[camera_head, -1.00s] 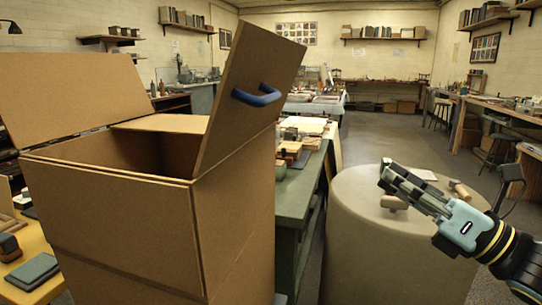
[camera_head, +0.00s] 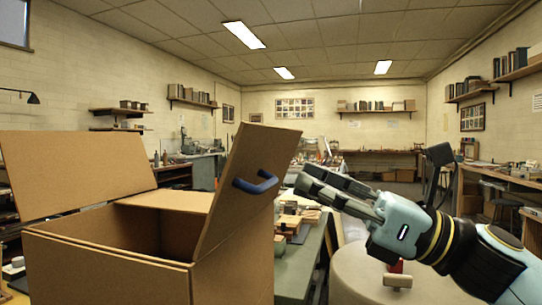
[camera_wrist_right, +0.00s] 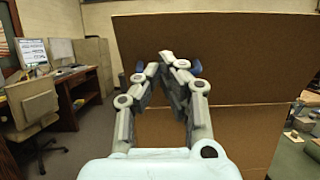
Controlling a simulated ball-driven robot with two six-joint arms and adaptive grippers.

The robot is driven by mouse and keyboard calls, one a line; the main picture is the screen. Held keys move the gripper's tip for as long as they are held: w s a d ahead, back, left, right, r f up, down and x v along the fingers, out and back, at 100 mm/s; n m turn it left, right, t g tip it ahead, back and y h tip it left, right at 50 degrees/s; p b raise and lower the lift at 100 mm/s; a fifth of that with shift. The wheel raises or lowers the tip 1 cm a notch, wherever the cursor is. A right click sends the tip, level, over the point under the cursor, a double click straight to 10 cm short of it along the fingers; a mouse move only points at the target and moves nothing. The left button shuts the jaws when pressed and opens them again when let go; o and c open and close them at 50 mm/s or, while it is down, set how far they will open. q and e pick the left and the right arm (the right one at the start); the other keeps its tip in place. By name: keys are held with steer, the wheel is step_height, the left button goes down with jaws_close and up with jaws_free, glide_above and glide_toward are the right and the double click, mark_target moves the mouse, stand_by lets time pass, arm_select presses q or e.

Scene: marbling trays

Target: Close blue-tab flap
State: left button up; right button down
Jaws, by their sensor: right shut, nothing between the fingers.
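The cardboard box (camera_head: 110,270) stands at the left in the head view, with its top open. Its right flap (camera_head: 243,185) stands up, leaning outward, and carries a blue tab (camera_head: 256,184) shaped like a handle. My right gripper (camera_head: 304,180) is shut and empty, to the right of the tab and apart from it in the picture. In the right wrist view the shut fingers (camera_wrist_right: 167,58) point at the brown flap (camera_wrist_right: 240,50). Bits of the blue tab (camera_wrist_right: 196,67) show behind the fingertips, which hide most of it. My left gripper is not in view.
Another flap (camera_head: 75,170) stands raised at the left of the box, and a far flap (camera_head: 170,200) lies lower behind the opening. A green bench (camera_head: 300,262) with small items runs behind the box. A round pale table (camera_head: 365,275) stands below my right arm.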

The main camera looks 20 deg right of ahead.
mark_target(252, 157)
steer(key=p+x, duration=0.2)
steer(key=x, duration=0.3)
steer(key=shift+a+r, duration=0.1)
steer(key=shift+r, duration=0.05)
steer(key=shift+w+a, duration=0.35)
steer(key=shift+a, duration=0.1)
steer(key=shift+p, duration=0.35)
